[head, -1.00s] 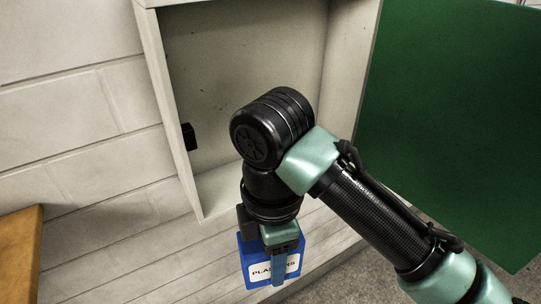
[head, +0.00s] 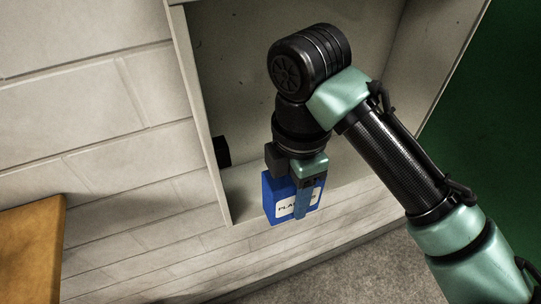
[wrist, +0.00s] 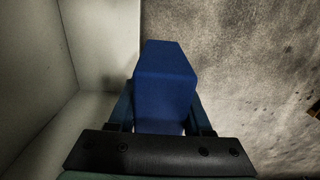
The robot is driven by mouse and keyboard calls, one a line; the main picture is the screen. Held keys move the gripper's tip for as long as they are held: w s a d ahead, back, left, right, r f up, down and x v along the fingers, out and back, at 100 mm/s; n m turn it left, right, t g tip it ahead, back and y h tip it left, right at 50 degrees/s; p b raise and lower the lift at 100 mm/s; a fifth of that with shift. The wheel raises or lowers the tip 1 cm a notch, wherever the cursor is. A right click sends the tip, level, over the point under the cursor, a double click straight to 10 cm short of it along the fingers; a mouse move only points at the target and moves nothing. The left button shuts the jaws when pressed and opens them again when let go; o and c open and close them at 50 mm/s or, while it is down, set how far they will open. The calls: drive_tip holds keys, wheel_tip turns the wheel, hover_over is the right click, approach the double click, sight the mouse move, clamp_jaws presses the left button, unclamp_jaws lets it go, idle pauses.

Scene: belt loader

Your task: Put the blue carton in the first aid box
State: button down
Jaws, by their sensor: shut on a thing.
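The blue carton (head: 271,200), with a white label partly reading "PLA", is held in my gripper (head: 301,196). In the head view it overlaps the bottom ledge of the first aid box (head: 243,190), an open pale cabinet on the wall. In the wrist view the carton (wrist: 166,72) sits between the two fingers of my gripper (wrist: 162,113), with the pale box walls (wrist: 100,40) to its left. I cannot tell whether the carton is over the ledge or just in front of it. My arm hides part of the box interior.
The green door (head: 505,130) stands open at the right. A black latch (head: 221,152) is on the left side wall of the box. A wooden surface (head: 30,250) is at the lower left. Grey floor (head: 350,265) lies below.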

drive_tip(key=w+a+f+p, duration=0.1)
drive_tip(key=w, duration=0.2)
drive_tip(key=w+a, duration=0.2)
drive_tip(key=w, duration=0.2)
drive_tip(key=w+a+f+p, duration=0.1)
drive_tip(key=w, duration=0.3)
drive_tip(key=shift+w+a+f+p, duration=0.15)
drive_tip(key=shift+a+f+p, duration=0.15)
drive_tip(key=shift+f, duration=0.05)
wheel_tip(320, 180, down, 3)
drive_tip(key=shift+r+p, duration=0.1)
drive_tip(key=shift+p, duration=0.75)
drive_tip(key=shift+w+a+f+p, duration=0.1)
drive_tip(key=shift+w+f+p, duration=0.05)
drive_tip(key=shift+f+p, duration=0.45)
drive_tip(key=shift+f, duration=0.2)
drive_tip(key=shift+f, duration=0.1)
drive_tip(key=shift+f+b, duration=0.15)
drive_tip(key=shift+b, duration=0.15)
drive_tip(key=shift+c, duration=1.7)
unclamp_jaws()
